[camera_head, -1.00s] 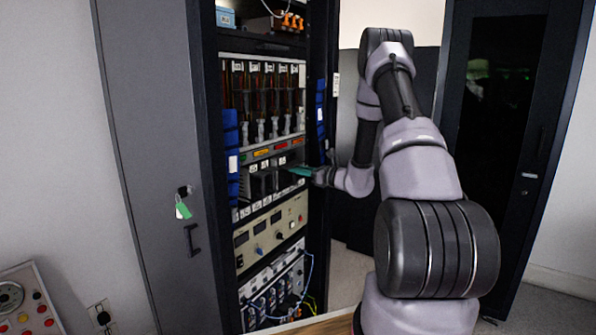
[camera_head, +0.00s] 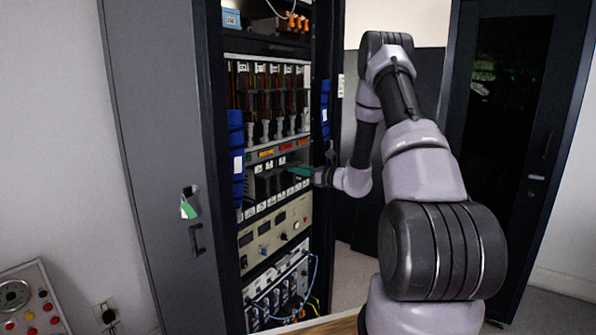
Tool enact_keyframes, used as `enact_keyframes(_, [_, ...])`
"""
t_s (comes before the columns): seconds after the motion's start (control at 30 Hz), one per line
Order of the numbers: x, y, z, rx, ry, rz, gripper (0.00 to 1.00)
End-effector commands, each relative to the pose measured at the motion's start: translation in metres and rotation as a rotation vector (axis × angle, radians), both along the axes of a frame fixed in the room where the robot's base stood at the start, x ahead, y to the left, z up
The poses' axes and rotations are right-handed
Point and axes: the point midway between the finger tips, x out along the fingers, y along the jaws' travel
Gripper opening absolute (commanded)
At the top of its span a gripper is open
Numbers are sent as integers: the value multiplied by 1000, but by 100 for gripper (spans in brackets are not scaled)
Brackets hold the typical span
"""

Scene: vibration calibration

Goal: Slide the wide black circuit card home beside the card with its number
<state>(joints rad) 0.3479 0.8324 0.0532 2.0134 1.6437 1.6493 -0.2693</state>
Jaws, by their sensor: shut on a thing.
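My gripper (camera_head: 318,177) is at the right side of the open rack, level with the lower card bay. It is shut on a thin, flat teal-green piece (camera_head: 300,171), which points left into the bay front. I cannot tell whether this is part of the wide black circuit card; my gripper and the small scale hide the rest. Dark cards (camera_head: 264,185) stand upright in the lower bay, left of the gripper. Small white number labels (camera_head: 258,169) run above and below that bay, but their numbers are too small to read.
Tall cards with grey handles (camera_head: 265,130) fill the upper bay. Blue blocks (camera_head: 236,130) line the rack's left post. A beige instrument panel (camera_head: 275,231) and cabled modules (camera_head: 280,300) sit below. The grey door (camera_head: 155,150) stands open at left, with keys and a green tag (camera_head: 188,209).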

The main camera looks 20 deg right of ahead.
Motion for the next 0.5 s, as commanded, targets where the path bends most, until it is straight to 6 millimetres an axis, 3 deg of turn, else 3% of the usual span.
enact_keyframes(0.5, [3,2,1,1,-2,0,0])
